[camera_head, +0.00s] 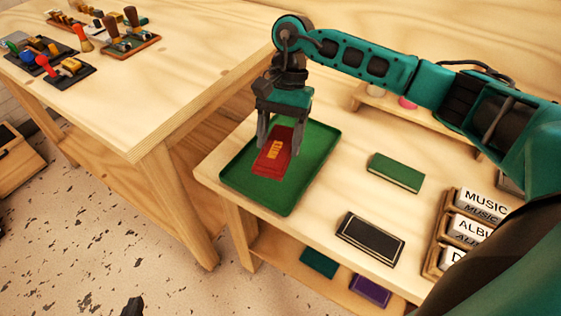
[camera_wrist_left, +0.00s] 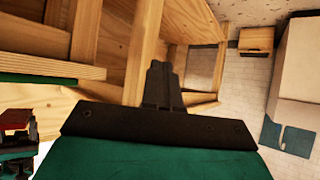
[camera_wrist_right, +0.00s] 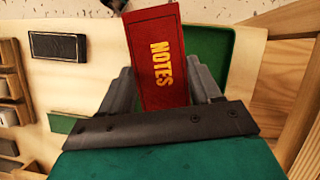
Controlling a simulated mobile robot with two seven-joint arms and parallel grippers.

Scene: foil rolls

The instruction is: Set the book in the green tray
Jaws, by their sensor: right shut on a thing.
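The red book (camera_head: 271,160), marked NOTES, is between the fingers of my right gripper (camera_head: 278,140), which is shut on it. The book is over the inside of the green tray (camera_head: 302,192); I cannot tell whether it touches the tray floor. In the right wrist view the book (camera_wrist_right: 158,62) stands out past the fingers, with the tray (camera_wrist_right: 212,45) behind it. My left gripper (camera_wrist_left: 163,88) looks shut and empty, its fingers together, away from the tray. Only a dark tip of it (camera_head: 132,307) shows low in the head view.
A green book (camera_head: 396,171) and a black book (camera_head: 370,238) lie on the table right of the tray. Labelled wooden holders (camera_head: 450,232) stand at the right. Teal and purple books (camera_head: 370,290) lie on the lower shelf. Another table (camera_head: 150,100) with stamps stands at left.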

